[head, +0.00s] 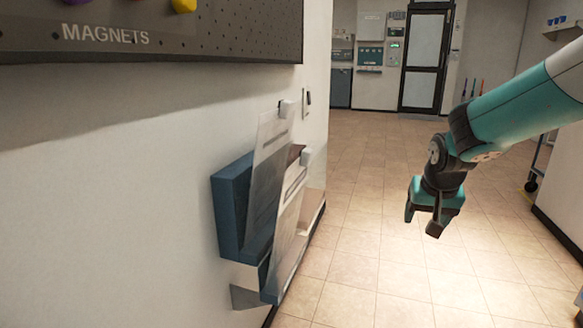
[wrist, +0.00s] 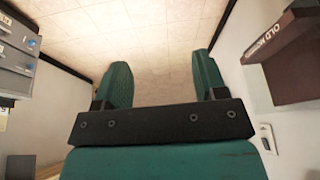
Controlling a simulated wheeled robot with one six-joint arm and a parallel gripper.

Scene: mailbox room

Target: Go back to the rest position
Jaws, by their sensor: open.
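My gripper (head: 422,220) hangs at the right in the head view, pointing down over the tiled floor. It is open and empty. In the wrist view its two teal fingers (wrist: 162,88) stand apart with only floor between them. My teal arm reaches in from the right edge. The gripper is well apart from the wall on the left and touches nothing.
A blue wall holder (head: 232,205) with clear panels (head: 268,180) sticks out from the left wall. A magnet board (head: 200,30) is above it. A dark glazed door (head: 422,62) is at the back. The tiled floor (head: 370,170) between is clear. Grey cabinets (wrist: 15,60) show at the wrist view's left.

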